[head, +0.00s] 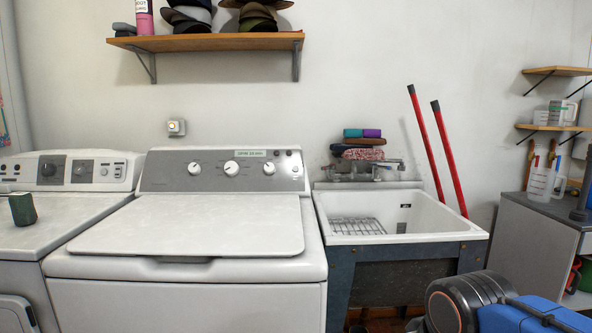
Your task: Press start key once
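A white top-loading washer (180,265) stands in the middle with its lid down. Its grey control panel (212,180) has three round white knobs (231,168) in a row and a pale green label (250,154) above. Small keys (277,153) sit at the panel's upper right; they are too small to read, so I cannot tell which is the start key. A second white machine (60,235) at the left has its own panel with dials and small buttons (110,170). My gripper is not in view; part of my arm shows at the lower right.
A utility sink (450,225) with a wire rack stands right of the washer, with two red handles behind it. A dark green cup (22,208) sits on the left machine. A wooden shelf (205,42) hangs above. The washer lid is clear.

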